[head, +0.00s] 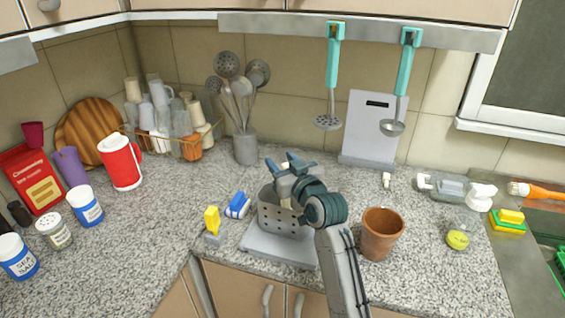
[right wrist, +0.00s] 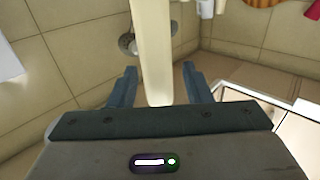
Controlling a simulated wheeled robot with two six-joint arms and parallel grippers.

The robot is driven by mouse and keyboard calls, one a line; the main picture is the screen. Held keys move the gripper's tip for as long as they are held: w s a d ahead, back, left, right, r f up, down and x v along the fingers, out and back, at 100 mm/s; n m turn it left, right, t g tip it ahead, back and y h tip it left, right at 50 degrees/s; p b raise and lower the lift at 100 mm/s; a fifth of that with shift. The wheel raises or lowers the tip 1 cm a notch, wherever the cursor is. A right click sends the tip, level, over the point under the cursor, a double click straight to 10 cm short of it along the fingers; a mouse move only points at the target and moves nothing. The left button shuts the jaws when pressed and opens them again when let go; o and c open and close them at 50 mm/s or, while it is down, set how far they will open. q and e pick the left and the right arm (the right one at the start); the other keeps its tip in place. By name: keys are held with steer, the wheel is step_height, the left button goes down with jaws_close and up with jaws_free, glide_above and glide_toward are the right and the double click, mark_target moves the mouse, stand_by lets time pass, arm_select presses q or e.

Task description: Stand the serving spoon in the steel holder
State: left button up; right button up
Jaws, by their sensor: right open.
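The steel holder (head: 268,214) is a grey box with holes, standing on a flat grey mat near the counter's front edge. My right gripper (head: 281,163) is above it, and its wrist hides part of the holder's opening. A pale cream bar, which looks like the serving spoon's handle (right wrist: 153,50), stands between the open fingers of my right gripper (right wrist: 160,85) in the right wrist view. A gap shows on both sides of it. The spoon's head is hidden. My left gripper is out of view.
A terracotta pot (head: 381,235) stands just right of my right arm. A yellow brush (head: 212,222) and a blue-and-white block (head: 238,205) are left of the holder. A grey crock (head: 245,149) of utensils stands behind. A teal-handled skimmer (head: 333,65) and ladle (head: 407,70) hang from the rail.

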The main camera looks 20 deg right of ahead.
steer(key=shift+s, duration=0.1)
steer(key=shift+s+d+f, duration=0.1)
steer(key=shift+s, duration=0.2)
steer(key=s+d+b, duration=0.2)
steer(key=s, duration=0.7)
steer(key=shift+s+b, duration=0.3)
steer(key=shift+s, duration=0.1)
